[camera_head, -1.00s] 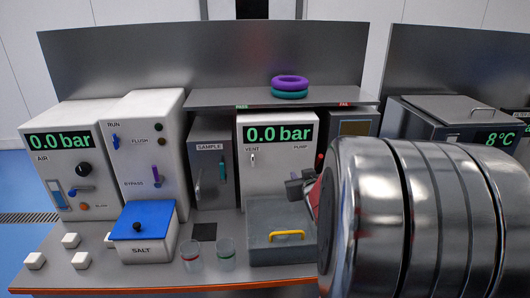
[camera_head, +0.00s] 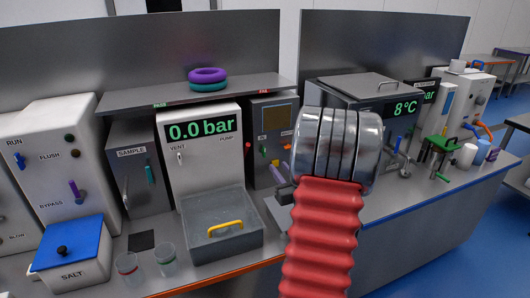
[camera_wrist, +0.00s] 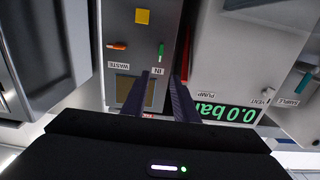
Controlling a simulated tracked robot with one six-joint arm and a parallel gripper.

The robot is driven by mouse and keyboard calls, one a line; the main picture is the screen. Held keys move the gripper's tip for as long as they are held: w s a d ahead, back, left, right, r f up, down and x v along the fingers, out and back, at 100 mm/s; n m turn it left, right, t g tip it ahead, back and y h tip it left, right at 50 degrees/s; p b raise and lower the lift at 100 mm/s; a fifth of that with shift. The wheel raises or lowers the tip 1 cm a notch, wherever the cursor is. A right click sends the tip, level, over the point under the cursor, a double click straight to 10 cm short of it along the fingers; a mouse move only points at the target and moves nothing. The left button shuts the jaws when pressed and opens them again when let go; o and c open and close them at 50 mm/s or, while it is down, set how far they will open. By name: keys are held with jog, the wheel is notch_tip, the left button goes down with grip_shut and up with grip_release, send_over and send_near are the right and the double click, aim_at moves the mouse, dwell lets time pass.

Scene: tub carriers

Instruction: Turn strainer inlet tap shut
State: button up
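The grey cabinet (camera_head: 273,112) with a dark yellowish window stands right of the 0.0 bar unit. The wrist view shows it upside down, with a green tap handle (camera_wrist: 161,50) beside the label IN. That handle lies along the picture's vertical. An orange handle (camera_wrist: 117,46) beside WASTE lies across. The green handle also shows small in the head view (camera_head: 263,150). My gripper (camera_wrist: 162,74) is open and empty, its two dark fingers apart and pointing at the cabinet front near the green handle. I cannot tell whether they touch it. My arm's silver rings hide part of the scene.
A yellow square (camera_wrist: 142,16) sits on the cabinet front beyond the taps. A grey tray with a yellow handle (camera_head: 226,228) stands in front of the 0.0 bar unit (camera_head: 205,165). An 8°C unit (camera_head: 355,95) is to the right. A red part (camera_wrist: 185,68) is beside the fingers.

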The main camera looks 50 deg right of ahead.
aim_at(264, 150)
jog(key=shift+w, duration=0.1)
jog(key=x, duration=1.3)
jog(key=shift+w+d, duration=0.15)
jog(key=shift+w, duration=0.15)
grip_shut()
dwell(0.3)
